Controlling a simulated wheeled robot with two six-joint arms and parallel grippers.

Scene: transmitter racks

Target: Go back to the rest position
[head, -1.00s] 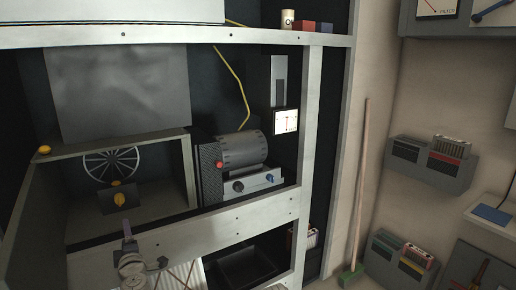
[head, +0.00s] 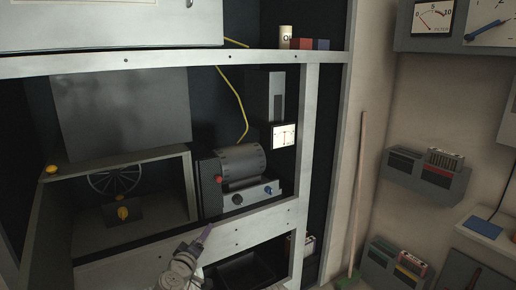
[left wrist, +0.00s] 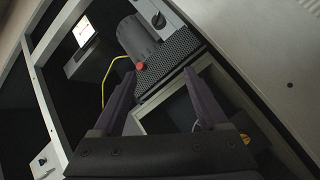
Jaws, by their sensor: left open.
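My left gripper (head: 205,234) comes in at the bottom middle of the head view, in front of the rack's lower shelf beam. In the left wrist view its two dark fingers (left wrist: 160,98) stand apart with nothing between them. Beyond them the wrist view shows the grey motor unit (left wrist: 140,40) with its red button (left wrist: 140,66). My right gripper is in neither view.
The rack (head: 225,62) holds a ribbed motor unit (head: 240,165), a box with a spoked wheel (head: 115,180) and a yellow cable (head: 236,90). A broom (head: 358,190) leans on the wall at right. Wall holders (head: 425,178) carry several modules.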

